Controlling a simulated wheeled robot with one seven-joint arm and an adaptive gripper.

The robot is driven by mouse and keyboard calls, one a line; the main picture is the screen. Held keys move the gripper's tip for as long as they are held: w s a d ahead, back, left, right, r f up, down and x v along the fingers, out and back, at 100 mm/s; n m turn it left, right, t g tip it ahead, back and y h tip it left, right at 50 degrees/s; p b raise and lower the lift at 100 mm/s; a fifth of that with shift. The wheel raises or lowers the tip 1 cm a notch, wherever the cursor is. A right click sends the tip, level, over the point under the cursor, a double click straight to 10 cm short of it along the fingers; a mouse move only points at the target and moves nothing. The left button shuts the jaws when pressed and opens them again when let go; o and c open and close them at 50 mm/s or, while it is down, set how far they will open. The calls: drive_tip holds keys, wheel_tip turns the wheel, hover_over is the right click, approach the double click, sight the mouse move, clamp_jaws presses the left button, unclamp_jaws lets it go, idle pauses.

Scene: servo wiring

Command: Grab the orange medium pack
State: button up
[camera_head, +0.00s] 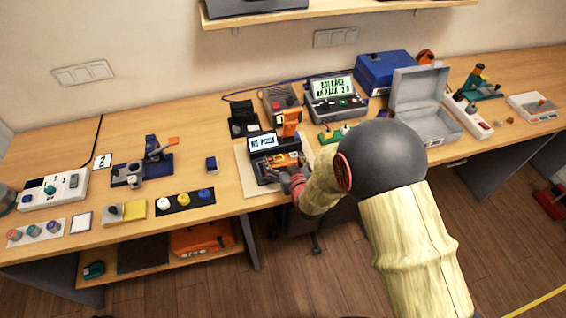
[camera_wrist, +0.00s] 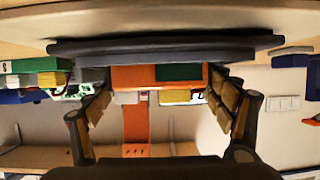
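The orange medium pack (camera_head: 283,160) appears in the head view as an orange block on the dark device with a small "NO PACK" display (camera_head: 262,142). In the wrist view an orange block with a dark green patch (camera_wrist: 140,77) lies between my finger ends, in front of a dark slab (camera_wrist: 165,50). My gripper (camera_head: 291,180) is at the front of that device. In the wrist view my gripper (camera_wrist: 160,92) has its fingers wide apart, one on either side of the block. I cannot tell whether the pads touch it. My wrist partly hides the area in the head view.
An orange upright tool (camera_head: 290,122) stands just behind the device. A tester with a lit screen (camera_head: 333,95) is behind right, and an open grey case (camera_head: 422,100) is further right.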

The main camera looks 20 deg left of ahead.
drive_tip(key=c, duration=1)
drive_tip(key=shift+r, duration=0.1)
